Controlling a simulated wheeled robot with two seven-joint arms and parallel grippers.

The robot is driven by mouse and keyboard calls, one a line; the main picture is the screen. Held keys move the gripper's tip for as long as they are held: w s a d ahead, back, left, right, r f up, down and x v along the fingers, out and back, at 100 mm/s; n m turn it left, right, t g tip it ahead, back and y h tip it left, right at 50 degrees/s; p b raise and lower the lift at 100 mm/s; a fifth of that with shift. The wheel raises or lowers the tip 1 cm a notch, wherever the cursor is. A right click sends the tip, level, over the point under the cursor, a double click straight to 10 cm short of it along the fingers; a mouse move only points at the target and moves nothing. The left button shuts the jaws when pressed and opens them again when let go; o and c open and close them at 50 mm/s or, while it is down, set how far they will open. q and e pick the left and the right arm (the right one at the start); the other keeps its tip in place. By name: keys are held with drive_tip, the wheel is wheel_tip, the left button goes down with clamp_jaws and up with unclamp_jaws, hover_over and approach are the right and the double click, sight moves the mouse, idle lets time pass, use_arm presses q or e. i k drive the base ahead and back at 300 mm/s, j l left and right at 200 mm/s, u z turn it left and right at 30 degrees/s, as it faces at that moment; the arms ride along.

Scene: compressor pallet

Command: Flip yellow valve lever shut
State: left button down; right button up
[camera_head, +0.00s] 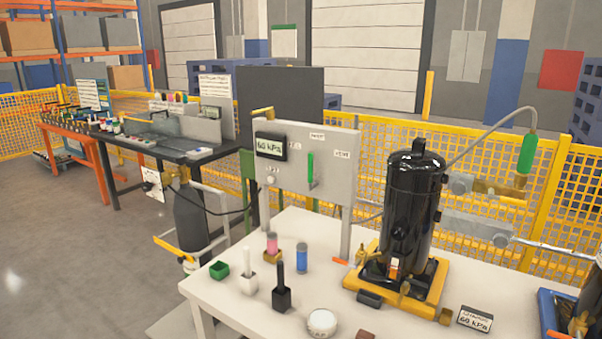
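A yellow lever-like piece (262,113) sticks out at the top left corner of the grey upright panel (335,165). I cannot tell for sure whether it is the valve lever or how it is set. The panel also carries a green upright handle (310,170) and a display (271,145) reading 60 kPa. A small yellow-brass fitting (360,252) stands beside the base of the black compressor (413,205); its lever position is too small to tell. Neither of my grippers shows in the head view.
A green-handled hose fitting (527,154) hangs at the right. A dark cylinder (190,215) stands left of the table.

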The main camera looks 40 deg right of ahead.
sight(491, 194)
drive_tip(key=z, duration=2.2)
